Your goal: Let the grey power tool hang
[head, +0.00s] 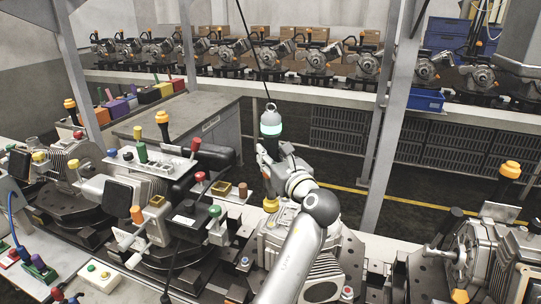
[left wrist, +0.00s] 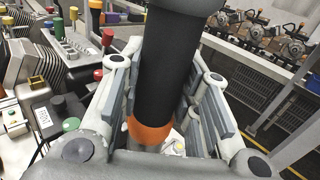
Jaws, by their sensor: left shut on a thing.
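The grey power tool (head: 270,120) hangs upright on a thin dark cable in the middle of the head view, with a pale grey top and a teal ring. My left gripper (head: 270,152) is around its lower part, just below the ring. In the left wrist view, the tool's long black grip (left wrist: 171,65) with an orange band at its lower end stands between the grey fingers, which are shut on it. The fingers and wrist hide much of the tool's lower part in the head view. My right gripper does not show.
Engine-like assemblies on fixtures stand at the left (head: 165,195) and at the lower right (head: 490,260). A grey post (head: 385,125) rises right of the tool. A conveyor with several engines (head: 318,62) runs along the back. Dark floor lies beyond my gripper.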

